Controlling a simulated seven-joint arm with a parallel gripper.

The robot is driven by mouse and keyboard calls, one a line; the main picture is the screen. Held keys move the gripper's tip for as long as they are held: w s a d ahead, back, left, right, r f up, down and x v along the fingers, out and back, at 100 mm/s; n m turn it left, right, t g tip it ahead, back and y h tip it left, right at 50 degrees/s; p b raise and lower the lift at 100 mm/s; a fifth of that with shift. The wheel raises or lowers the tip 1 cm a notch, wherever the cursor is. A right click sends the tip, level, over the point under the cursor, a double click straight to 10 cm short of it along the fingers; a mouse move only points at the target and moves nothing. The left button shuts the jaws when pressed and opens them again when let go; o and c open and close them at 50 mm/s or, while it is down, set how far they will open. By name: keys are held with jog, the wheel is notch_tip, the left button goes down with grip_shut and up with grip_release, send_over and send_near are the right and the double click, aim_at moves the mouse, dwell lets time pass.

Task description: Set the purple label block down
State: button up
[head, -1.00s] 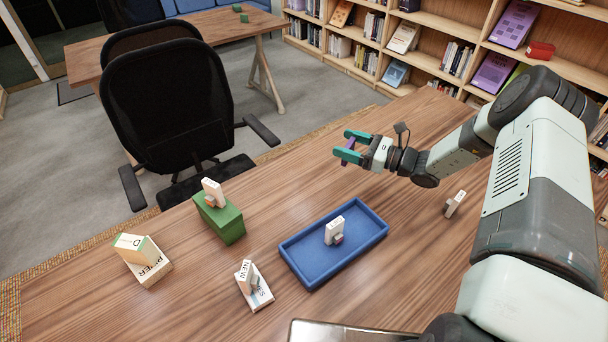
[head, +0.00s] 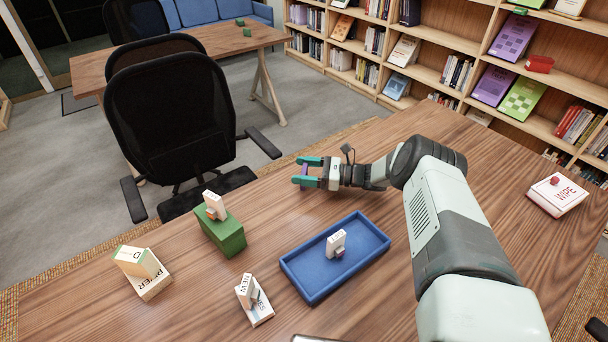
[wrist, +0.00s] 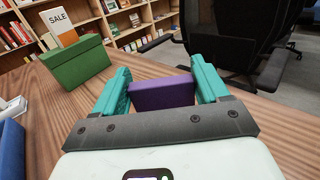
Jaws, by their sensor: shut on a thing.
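My gripper (head: 304,171) has teal fingers and is over the far edge of the wooden table, beyond the blue tray. It is shut on the purple label block (wrist: 162,93), which sits between the two fingers in the wrist view. In the head view only a small purple bit of the block shows between the fingertips. I cannot tell how high the block is above the table. The wooden table (head: 190,300) has bare top around the gripper.
A blue tray (head: 303,284) holds a small white sign. A green box (head: 230,240) with a sign on top stands left of it, also in the wrist view (wrist: 75,64). A black chair (head: 170,120) is beyond the edge.

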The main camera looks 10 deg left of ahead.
jog(key=shift+f, duration=0.75)
jog(key=shift+f, duration=0.15)
jog(key=o, duration=1)
jog(key=shift+o, duration=0.2)
